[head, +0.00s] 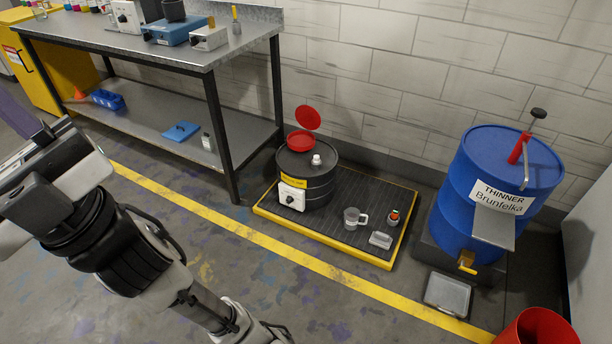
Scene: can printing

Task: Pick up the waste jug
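A small clear jug with a handle (352,217), which looks like the waste jug, stands upright on the dark grated pallet with yellow edges (345,232). It is in front of and to the right of the black drum with an open red funnel lid (318,188). Nothing touches the jug from above. My arm reaches in from the left and runs down to the bottom edge of the head view, left of the pallet. Its end is cut off there, so my gripper's fingers do not show.
A small clear tray (380,240) and a small bottle (393,217) stand beside the jug. A blue thinner drum (470,215) stands to the right, with a grey tray (447,294) and red bin (540,328) before it. A metal workbench (150,45) is at the left. The floor before the pallet is clear.

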